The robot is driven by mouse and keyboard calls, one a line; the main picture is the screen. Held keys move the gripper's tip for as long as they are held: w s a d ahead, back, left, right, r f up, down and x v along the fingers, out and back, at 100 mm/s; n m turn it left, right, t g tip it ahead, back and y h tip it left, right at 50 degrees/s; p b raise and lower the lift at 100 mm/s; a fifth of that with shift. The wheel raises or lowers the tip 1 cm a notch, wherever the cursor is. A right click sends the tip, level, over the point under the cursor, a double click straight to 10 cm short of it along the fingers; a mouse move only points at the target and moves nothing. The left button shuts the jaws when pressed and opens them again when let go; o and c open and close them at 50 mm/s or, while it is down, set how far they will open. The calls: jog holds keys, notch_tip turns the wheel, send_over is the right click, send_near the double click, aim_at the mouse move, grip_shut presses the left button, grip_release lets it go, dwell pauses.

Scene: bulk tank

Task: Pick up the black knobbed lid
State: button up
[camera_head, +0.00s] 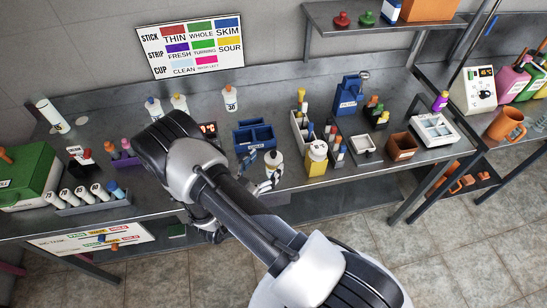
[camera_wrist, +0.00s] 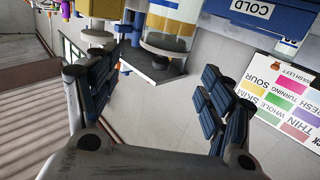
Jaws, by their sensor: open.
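I cannot clearly make out the black knobbed lid. In the head view, a white bottle (camera_head: 274,168) with a small dark top stands at the middle of the bench; whether that top is the lid is too small to tell. My gripper (camera_head: 266,185) is just beside this bottle, partly hidden by my arm. In the wrist view my gripper (camera_wrist: 160,85) is open, with no object clearly held between its fingers. A clear container with yellowish contents (camera_wrist: 175,25) shows beyond the fingers in that view.
My arm covers much of the bench's front.

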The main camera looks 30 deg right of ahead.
aim_at(272, 156)
jog(key=x, duration=0.5)
jog(key=shift+w+d+r, duration=0.1)
jog(key=shift+w+r, duration=0.05)
jog(key=shift+c, duration=0.4)
jog(key=c, duration=0.9)
